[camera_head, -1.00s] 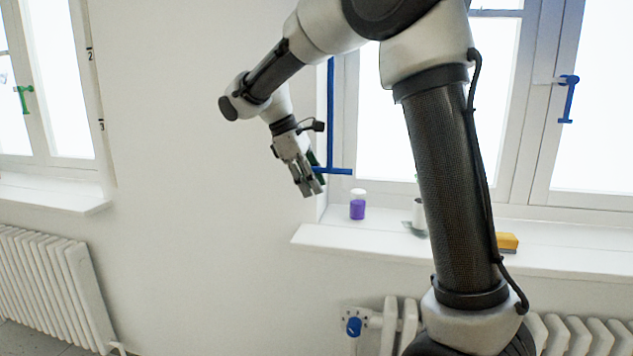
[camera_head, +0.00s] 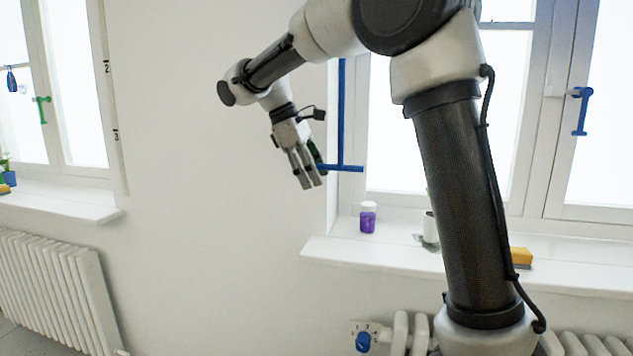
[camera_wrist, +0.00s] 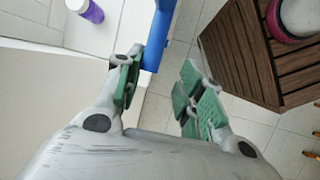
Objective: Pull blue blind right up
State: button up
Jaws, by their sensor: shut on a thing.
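The blue blind pull is a thin upright rod (camera_head: 341,115) with a crossbar (camera_head: 346,168) at its lower end. It hangs at the left edge of the right window, above the sill. In the wrist view, my gripper's green-padded fingers (camera_wrist: 160,72) look apart, and the blue bar (camera_wrist: 160,35) lies against the left finger. The blind itself is not clearly visible.
A purple bottle (camera_head: 368,218), a whitish container (camera_head: 430,228) and a yellow block (camera_head: 521,258) stand on the right sill (camera_head: 345,252). A radiator (camera_head: 402,332) is below. The wrist view shows a slatted wooden surface (camera_wrist: 245,55) at right. The wall between the windows is clear.

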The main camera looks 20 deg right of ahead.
jog(key=shift+o, duration=0.3)
jog(key=shift+v, duration=1.5)
jog(key=shift+s+a, duration=0.15)
jog(key=o, duration=0.3)
jog(key=shift+s, duration=0.1)
jog(key=shift+c, duration=0.5)
